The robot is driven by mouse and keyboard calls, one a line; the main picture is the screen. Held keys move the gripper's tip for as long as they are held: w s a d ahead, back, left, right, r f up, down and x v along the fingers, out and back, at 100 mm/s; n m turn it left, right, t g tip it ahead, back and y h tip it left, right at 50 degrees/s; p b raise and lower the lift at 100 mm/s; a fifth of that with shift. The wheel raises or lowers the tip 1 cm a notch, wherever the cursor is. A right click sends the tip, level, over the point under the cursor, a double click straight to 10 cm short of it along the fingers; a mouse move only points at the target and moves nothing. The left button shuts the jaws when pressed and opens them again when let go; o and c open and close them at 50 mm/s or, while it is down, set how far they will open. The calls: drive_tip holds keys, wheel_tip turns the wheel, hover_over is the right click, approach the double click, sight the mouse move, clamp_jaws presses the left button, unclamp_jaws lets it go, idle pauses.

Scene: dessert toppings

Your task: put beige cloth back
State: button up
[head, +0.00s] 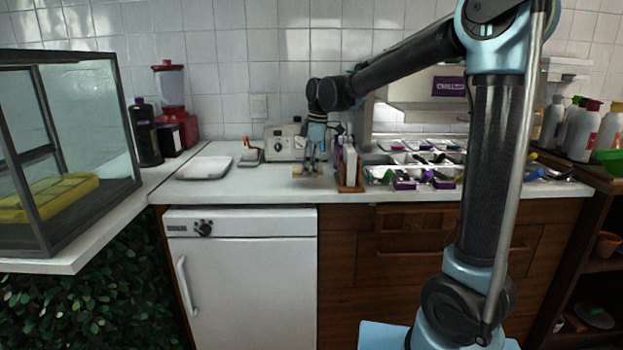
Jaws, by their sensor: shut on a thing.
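My gripper (314,167) points down at the worktop, in front of a white and grey appliance and left of a brown wooden holder. It is shut on a small beige thing (299,170) at the worktop surface, which looks like the beige cloth. The cloth is small and partly hidden by the fingers. I cannot tell whether it touches the worktop.
The wooden holder (351,180) stands close on the right, with topping trays (413,171) beyond it. A white tray (204,168) and a small orange-topped item (249,153) lie to the left. The worktop (265,187) is bare at the front.

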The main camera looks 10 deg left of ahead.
drive_tip(key=shift+f, duration=1.7)
drive_tip(key=o, duration=1)
drive_tip(key=shift+f, duration=0.1)
drive_tip(key=r, duration=0.4)
drive_tip(key=d+r, duration=0.1)
drive_tip(key=r, duration=0.7)
drive_tip(key=shift+w+d, duration=0.2)
drive_tip(key=shift+d, duration=0.2)
